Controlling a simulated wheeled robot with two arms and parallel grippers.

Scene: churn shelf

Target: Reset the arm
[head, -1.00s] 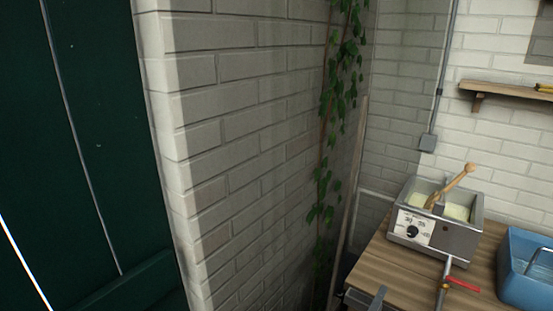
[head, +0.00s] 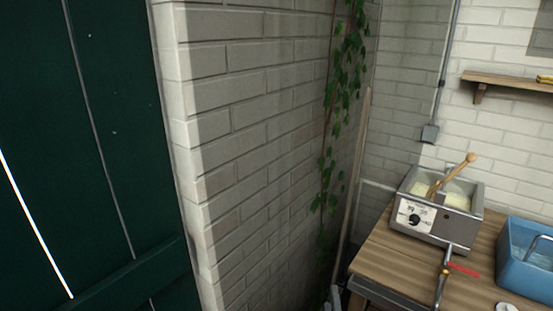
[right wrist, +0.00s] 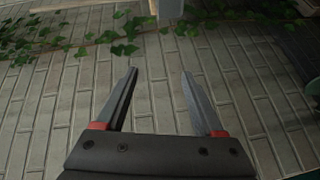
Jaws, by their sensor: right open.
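My right gripper (head: 336,298) shows only as a small grey piece at the bottom edge of the head view, in front of the wooden counter's left end. In the right wrist view my right gripper (right wrist: 160,75) is open, with its two dark fingers apart and nothing between them. Behind the fingers is a pale brick wall (right wrist: 150,105). My left gripper is not in view.
A wooden counter (head: 385,262) holds a metal appliance (head: 438,232) with a wooden-handled tool, a red-handled tap-like part (head: 462,270) and a blue basin (head: 525,262). A vine (head: 330,165) hangs on the brick wall (head: 245,150). A dark green door (head: 100,160) stands at the left.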

